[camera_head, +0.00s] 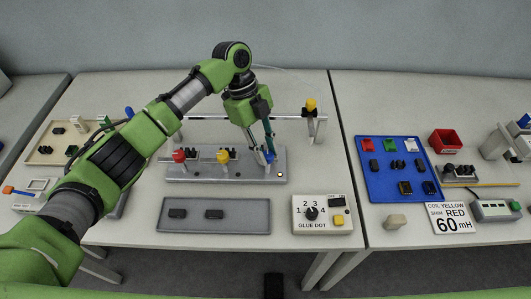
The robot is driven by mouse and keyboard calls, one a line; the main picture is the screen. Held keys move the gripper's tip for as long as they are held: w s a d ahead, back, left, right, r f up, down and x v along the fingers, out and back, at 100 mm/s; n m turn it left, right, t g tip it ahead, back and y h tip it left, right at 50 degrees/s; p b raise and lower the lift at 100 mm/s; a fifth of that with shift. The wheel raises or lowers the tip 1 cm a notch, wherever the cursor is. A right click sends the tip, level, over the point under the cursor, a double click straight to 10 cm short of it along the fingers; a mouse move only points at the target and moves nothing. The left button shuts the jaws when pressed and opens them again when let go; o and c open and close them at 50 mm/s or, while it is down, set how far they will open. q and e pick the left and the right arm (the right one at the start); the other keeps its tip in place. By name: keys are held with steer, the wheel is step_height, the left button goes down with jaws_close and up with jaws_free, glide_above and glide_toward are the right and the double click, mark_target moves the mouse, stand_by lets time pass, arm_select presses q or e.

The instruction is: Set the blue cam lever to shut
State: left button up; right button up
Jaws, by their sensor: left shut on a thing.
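The blue cam lever (271,157) stands at the right end of a grey fixture block (228,177) on the middle table. My left gripper (266,152) reaches down from above and is shut on the blue lever. Its fingers hide part of the lever. The exact angle of the blue lever is too small to tell. My right gripper is not in view.
A grey tray (240,215) with two black parts lies in front of the block. A glue dot box (321,213) with a dial stands to its right. A metal rail with a yellow-topped post (311,106) runs behind. A blue tray (377,193) lies on the right table.

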arm_select(q)
steer(key=shift+m, duration=0.5)
steer(key=o, duration=1.1)
steer(key=shift+r, duration=0.1)
steer(key=v, duration=1.2)
steer(key=shift+w+d, duration=0.15)
steer(key=shift+d, duration=0.05)
